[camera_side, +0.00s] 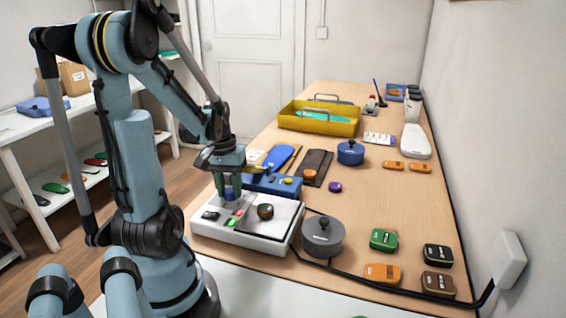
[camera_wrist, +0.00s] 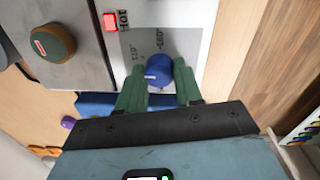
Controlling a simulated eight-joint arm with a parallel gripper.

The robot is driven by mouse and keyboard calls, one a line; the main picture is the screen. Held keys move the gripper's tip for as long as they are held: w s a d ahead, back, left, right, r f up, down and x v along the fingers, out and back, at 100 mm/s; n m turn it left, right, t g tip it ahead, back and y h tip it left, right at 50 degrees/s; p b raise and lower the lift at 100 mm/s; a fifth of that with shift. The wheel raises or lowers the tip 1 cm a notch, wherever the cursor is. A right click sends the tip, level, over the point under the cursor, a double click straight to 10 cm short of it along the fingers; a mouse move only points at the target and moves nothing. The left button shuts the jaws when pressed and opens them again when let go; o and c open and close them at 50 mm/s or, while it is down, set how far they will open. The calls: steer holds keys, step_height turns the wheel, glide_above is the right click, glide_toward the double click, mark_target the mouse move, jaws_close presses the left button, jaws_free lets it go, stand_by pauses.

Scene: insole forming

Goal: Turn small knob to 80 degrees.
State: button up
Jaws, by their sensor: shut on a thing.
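The small knob is blue and round. It shows in the wrist view (camera_wrist: 158,70) between the green fingers of my gripper (camera_wrist: 161,80), on a grey dial area with degree markings, partly readable as 110° and 160°. In the side view, my gripper (camera_side: 230,187) reaches down over the left back part of the white control box (camera_side: 225,238), with the blue knob (camera_side: 232,195) low between its fingers. My gripper is shut on the small knob. The knob's pointer and exact angle cannot be read.

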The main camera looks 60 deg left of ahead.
mark_target(227, 191)
steer(key=n, duration=0.5)
steer(key=shift+n, duration=0.4)
stand_by(0.4)
steer(key=o, duration=1)
steer(key=shift+o, duration=0.2)
step_height(227, 191, up, 12)
steer(key=shift+s, duration=0.3)
steer(key=w+d+f+m+t, duration=0.1)
steer(key=w+d+m+t, duration=0.1)
steer(key=d+m, duration=0.3)
steer(key=w+d+f+m+t, duration=0.1)
steer(key=w+d+m, duration=0.4)
steer(key=d, duration=0.6)
steer(key=w+d+f+m+t, duration=0.1)
steer(key=w+d+m+t, duration=0.2)
steer(key=d+m, duration=0.3)
steer(key=shift+w+d+m+t, duration=0.4)
steer(key=shift+w+d, duration=0.35)
steer(key=shift+d, duration=0.3)
